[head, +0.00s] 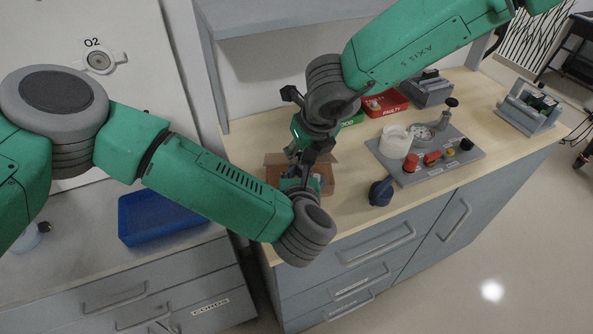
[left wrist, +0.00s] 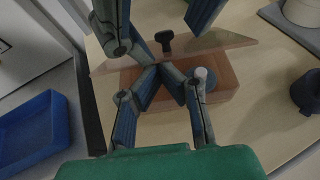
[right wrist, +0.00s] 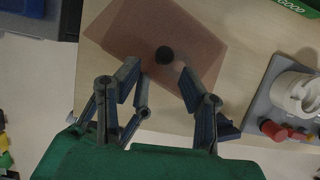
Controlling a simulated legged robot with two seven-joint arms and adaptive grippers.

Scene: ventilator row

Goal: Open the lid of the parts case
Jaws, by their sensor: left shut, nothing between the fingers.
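The parts case (head: 328,186) is a small orange-brown box at the left end of the wooden counter. Its translucent brown lid (left wrist: 225,44) shows as a panel behind the box in the left wrist view. The lid looks out of line with the box; how far it is raised I cannot tell. A black knob (left wrist: 166,40) shows by the lid, and also in the right wrist view (right wrist: 165,55). My left gripper (left wrist: 159,69) is shut and empty over the case. My right gripper (right wrist: 160,78) is open above the lid, its fingers apart near the knob. My arms partly hide the case.
A grey tray (head: 472,160) with a white jar (head: 396,141) and red pieces stands to the right. A dark blue object (head: 380,191) lies near the counter's front edge. A red bin (head: 384,103) is behind. A blue tray (head: 150,222) sits on the left counter.

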